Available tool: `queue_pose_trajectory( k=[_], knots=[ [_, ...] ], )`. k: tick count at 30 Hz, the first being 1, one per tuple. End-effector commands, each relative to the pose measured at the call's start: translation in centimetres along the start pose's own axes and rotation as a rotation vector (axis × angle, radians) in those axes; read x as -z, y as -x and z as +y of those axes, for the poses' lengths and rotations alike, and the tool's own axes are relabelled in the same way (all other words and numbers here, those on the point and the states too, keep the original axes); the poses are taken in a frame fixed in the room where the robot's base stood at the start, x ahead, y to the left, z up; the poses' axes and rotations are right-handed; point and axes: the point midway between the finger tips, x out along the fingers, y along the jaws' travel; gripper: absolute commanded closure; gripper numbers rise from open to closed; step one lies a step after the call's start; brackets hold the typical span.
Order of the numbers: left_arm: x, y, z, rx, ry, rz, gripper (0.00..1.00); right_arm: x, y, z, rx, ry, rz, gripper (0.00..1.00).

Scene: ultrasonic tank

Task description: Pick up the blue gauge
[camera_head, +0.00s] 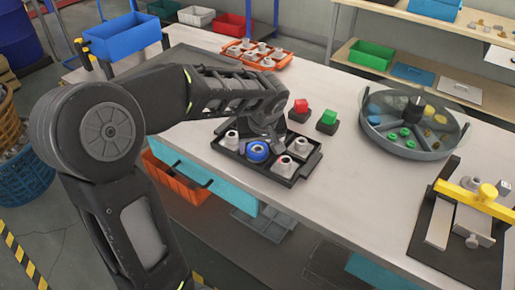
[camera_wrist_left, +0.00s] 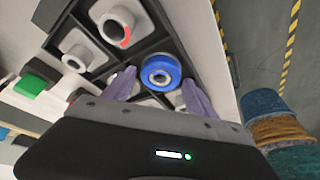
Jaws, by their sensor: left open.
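The blue gauge (camera_head: 257,157) is a round blue ring with a pale centre, set in a compartment of a black divided tray (camera_head: 288,184) near the table's front edge. In the left wrist view the blue gauge (camera_wrist_left: 174,83) lies between and just past my two purple-grey fingertips. My left gripper (camera_head: 262,139) reaches down over the tray, close to the gauge; it is open, also in the wrist view (camera_wrist_left: 160,82), with nothing clearly gripped. I cannot tell whether a finger touches the gauge. My right gripper is not in view.
Pale gauges, one with a red mark (camera_head: 282,161), fill neighbouring compartments. Red (camera_head: 300,107) and green (camera_head: 328,118) buttons stand behind the tray. A round grey basin (camera_head: 408,152) and a yellow-barred fixture (camera_head: 470,196) are to the right. Bare tabletop lies between the tray and fixture.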

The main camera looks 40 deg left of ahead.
Motion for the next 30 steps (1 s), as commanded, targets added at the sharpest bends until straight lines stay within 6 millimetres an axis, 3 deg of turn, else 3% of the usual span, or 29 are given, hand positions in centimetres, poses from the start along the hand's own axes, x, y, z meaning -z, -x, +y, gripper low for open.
queue_pose_trajectory(
  k=[4,20,30],
  knots=[
    [-0.04,-0.84,-0.01,0.000,0.000,-0.001,0.34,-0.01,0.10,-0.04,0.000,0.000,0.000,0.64],
    [-0.04,-0.80,-0.01,0.000,0.000,0.000,0.34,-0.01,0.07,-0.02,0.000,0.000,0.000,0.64],
    [-0.04,-0.80,-0.01,0.000,0.000,0.000,0.60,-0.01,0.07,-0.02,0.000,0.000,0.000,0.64]
  ],
)
